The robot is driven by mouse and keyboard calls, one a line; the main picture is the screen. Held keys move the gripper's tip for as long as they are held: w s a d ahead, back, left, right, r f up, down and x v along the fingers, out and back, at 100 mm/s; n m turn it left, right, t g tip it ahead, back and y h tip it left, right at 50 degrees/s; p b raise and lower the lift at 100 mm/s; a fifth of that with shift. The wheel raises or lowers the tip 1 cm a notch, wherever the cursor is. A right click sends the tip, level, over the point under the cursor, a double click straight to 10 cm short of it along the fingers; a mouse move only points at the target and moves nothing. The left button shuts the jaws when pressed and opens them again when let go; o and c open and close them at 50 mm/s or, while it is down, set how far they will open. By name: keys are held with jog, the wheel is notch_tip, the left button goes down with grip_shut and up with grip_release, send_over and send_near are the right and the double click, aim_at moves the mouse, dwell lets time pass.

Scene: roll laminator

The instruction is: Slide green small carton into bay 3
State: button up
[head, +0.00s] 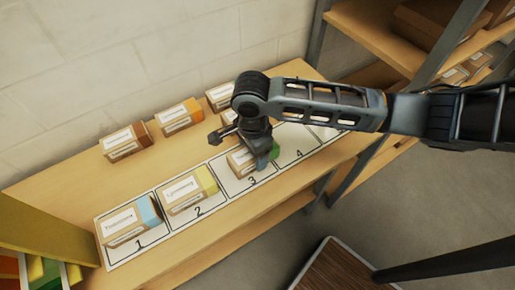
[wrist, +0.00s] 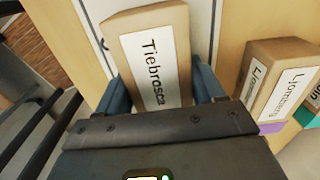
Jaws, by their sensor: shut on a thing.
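The green small carton (head: 240,162) is brown with a white label and a green end. In the head view it is at bay 3 (head: 232,185) of the numbered white strip, partly hidden by my gripper (head: 258,153). In the wrist view the carton (wrist: 150,50) is between the two fingers of my gripper (wrist: 163,90), its label reading roughly "Tiebrosca". My gripper is shut on it. I cannot tell whether the carton's underside touches the strip.
A blue-ended carton (head: 132,220) is in bay 1 and a yellow-ended carton (head: 187,190) in bay 2. Bay 4 (head: 296,141) looks empty. Behind the strip stand a dark-ended carton (head: 125,142), an orange-ended carton (head: 179,117) and another carton (head: 219,96).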

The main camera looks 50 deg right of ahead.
aim_at(242, 157)
jog(key=shift+w+a, duration=0.2)
jog(key=shift+a, duration=0.65)
jog(key=shift+w+a, duration=0.15)
jog(key=shift+a, duration=0.65)
jog(key=o, duration=1.2)
jog(key=shift+o, duration=0.3)
jog(key=shift+r, duration=0.1)
jog(key=shift+r, duration=2.95)
